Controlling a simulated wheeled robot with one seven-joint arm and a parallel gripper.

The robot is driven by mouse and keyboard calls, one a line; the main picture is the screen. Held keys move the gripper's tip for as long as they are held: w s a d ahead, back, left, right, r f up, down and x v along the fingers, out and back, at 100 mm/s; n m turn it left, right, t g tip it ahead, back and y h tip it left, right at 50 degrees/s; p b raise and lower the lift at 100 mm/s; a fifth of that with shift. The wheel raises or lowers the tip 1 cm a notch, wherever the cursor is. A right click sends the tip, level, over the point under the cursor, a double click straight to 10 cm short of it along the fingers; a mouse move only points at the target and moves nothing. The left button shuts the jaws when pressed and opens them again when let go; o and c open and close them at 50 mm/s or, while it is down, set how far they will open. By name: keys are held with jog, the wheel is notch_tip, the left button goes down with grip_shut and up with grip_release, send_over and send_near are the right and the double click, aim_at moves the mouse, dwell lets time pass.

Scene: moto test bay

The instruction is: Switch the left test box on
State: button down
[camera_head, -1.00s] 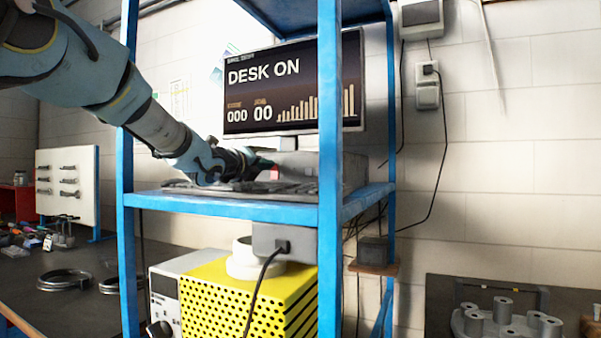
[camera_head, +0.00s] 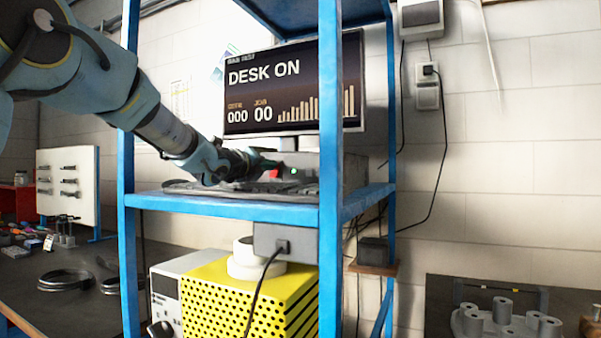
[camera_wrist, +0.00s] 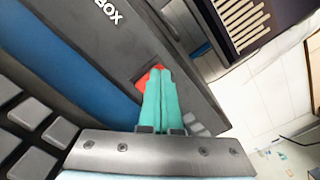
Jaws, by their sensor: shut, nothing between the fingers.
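A grey test box (camera_head: 306,163) stands on the blue rack's shelf, partly hidden by the rack post and my arm. A small green light shows on its front, with a bit of red beside my fingers. In the wrist view, a grey panel (camera_wrist: 100,50) carries the letters "BOX". A red switch (camera_wrist: 152,76) sits in it, mostly covered by my fingertips. My gripper (camera_wrist: 158,72) is shut and empty, with its teal fingertips at the switch; whether they touch it I cannot tell. In the head view my gripper (camera_head: 274,164) is at the box's front.
A keyboard (camera_head: 185,187) lies on the shelf below my arm. A monitor (camera_head: 293,85) behind reads "DESK ON". Blue rack posts (camera_head: 330,120) stand close to the arm. A yellow perforated unit (camera_head: 235,300) sits below the shelf.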

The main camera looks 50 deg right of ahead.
jog(key=shift+b+v, duration=0.8)
jog(key=shift+v, duration=0.3)
jog(key=shift+b+v, duration=1.1)
jog(key=shift+v, duration=2.2)
